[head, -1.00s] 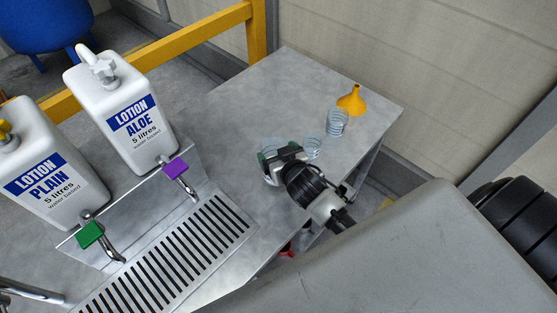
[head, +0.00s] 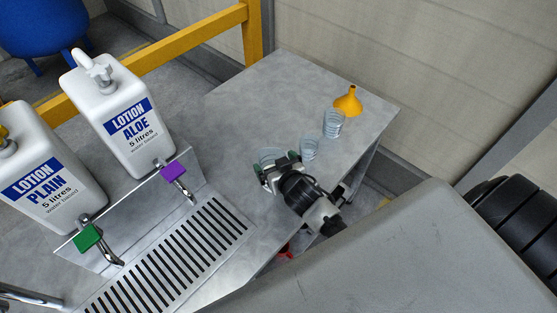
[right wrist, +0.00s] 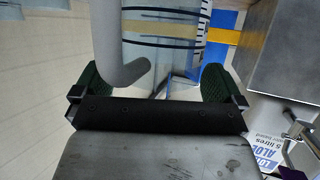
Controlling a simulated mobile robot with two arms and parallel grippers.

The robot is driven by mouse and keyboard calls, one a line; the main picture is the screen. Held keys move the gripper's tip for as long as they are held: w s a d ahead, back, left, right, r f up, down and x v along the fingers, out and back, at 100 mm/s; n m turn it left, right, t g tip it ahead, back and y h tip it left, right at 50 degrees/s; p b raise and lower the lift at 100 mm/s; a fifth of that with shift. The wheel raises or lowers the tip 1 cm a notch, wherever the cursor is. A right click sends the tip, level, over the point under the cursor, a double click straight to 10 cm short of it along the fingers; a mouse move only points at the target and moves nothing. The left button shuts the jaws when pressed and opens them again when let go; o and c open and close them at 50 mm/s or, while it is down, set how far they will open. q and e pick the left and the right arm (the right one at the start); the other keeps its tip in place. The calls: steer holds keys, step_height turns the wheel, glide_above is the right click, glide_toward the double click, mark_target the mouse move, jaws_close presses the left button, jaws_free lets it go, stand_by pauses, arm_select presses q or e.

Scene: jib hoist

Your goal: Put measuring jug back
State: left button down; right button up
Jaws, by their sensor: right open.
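The clear measuring jug (head: 268,154) stands on the grey table, partly hidden behind my right gripper (head: 278,163). In the right wrist view the jug (right wrist: 170,50) is large and see-through, with dark rings and a pale grey handle (right wrist: 112,50). My right gripper (right wrist: 160,85) is open there, its green-padded fingers on either side of the jug's near part, the handle also between them. I cannot tell whether either pad touches it. My left gripper is not in view.
Two smaller clear beakers (head: 309,149) (head: 333,123) and an orange funnel (head: 348,101) stand right of the jug. White lotion containers (head: 122,112) (head: 48,180), taps and a slotted drip tray (head: 170,262) are left. The table's back part is clear.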

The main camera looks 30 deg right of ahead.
steer(key=b+v, duration=0.1)
steer(key=v, duration=1.1)
steer(key=shift+b, duration=0.35)
steer(key=s+a+f+n+g+y, duration=0.1)
steer(key=s+a+n+g, duration=0.15)
steer(key=s+g, duration=0.9)
step_height(320, 180, down, 30)
steer(key=s+b, duration=0.2)
steer(key=s, duration=0.1)
steer(key=s+d+f+b, duration=0.2)
steer(key=s+d+f, duration=0.1)
steer(key=s+f, duration=1.2)
steer(key=shift+s+f+g, duration=0.2)
steer(key=shift+f+g, duration=0.1)
steer(key=shift+g, duration=0.15)
